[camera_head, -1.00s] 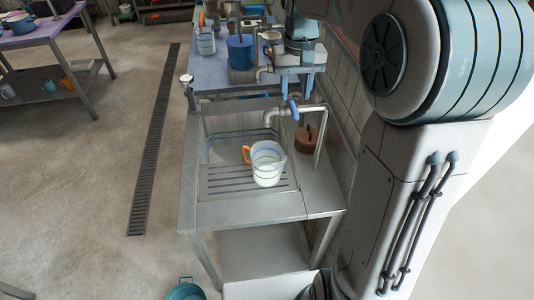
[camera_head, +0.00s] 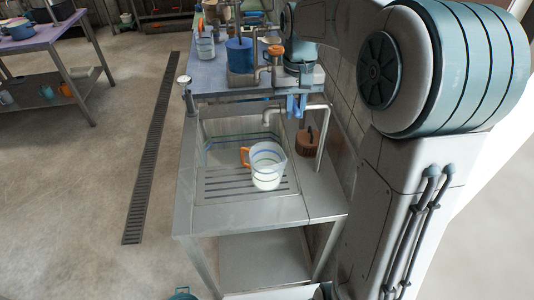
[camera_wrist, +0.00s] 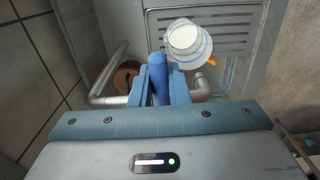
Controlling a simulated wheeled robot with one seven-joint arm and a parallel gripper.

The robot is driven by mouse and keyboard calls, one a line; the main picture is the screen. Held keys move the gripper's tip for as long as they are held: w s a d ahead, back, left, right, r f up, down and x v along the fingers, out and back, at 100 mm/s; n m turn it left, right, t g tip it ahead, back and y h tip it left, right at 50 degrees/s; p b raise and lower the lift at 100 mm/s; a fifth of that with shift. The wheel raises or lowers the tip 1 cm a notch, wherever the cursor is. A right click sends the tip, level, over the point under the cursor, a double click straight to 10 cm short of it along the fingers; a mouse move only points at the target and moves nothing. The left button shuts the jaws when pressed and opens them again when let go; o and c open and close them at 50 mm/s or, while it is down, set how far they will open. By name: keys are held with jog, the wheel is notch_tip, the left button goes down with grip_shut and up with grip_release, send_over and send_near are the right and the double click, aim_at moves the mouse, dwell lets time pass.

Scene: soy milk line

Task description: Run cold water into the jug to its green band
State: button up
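The clear jug (camera_head: 266,168) with an orange handle stands upright on the slatted drain of the sink, with a blue band above a green band. Its lower part looks whitish; the liquid level is hard to tell. It also shows from above in the wrist view (camera_wrist: 188,42). The metal tap (camera_head: 285,109) has its spout behind the jug in the head view, and no stream shows. My gripper (camera_head: 297,106) is at the tap. In the wrist view its fingers (camera_wrist: 158,88) are closed against both sides of the blue tap lever (camera_wrist: 158,72).
A table behind holds another jug (camera_head: 205,46) and a blue container (camera_head: 239,54). A wall runs close along the right.

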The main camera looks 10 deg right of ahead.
dwell(0.3)
jog(key=m, duration=0.1)
jog(key=a+m, duration=0.1)
jog(key=m, duration=0.1)
jog(key=a+m, duration=0.1)
jog(key=shift+w+a+m, duration=0.1)
jog(key=shift+w+m, duration=0.15)
jog(key=shift+m, duration=0.05)
jog(key=shift+a, duration=0.1)
jog(key=shift+m+p, duration=0.3)
jog(key=shift+m, duration=0.1)
jog(key=shift+a, duration=0.1)
dwell(0.5)
jog(key=shift+w+a+m, duration=0.4)
jog(key=shift+a+m, duration=0.1)
jog(key=shift+m, duration=0.7)
dwell(0.9)
